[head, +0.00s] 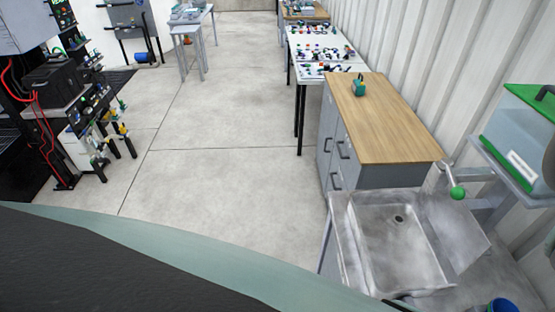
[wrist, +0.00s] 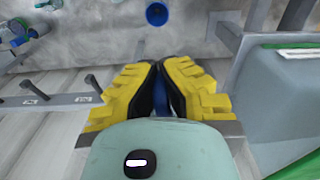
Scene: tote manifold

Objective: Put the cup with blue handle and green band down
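My gripper (wrist: 160,82) has yellow-and-black fingers that are close together in the wrist view. A narrow dark blue piece (wrist: 161,100) shows between them, consistent with the blue handle of the cup. The cup's body and green band are hidden by the fingers and wrist. My gripper's fingers do not show in the head view.
A separate blue cup (wrist: 157,13) stands on the grey surface beyond the fingertips, with small blue and green items (wrist: 14,30) at upper left. A green-rimmed tote (wrist: 280,110) is close at right. The head view shows a sink (head: 400,250) and wooden-topped cabinet (head: 385,120).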

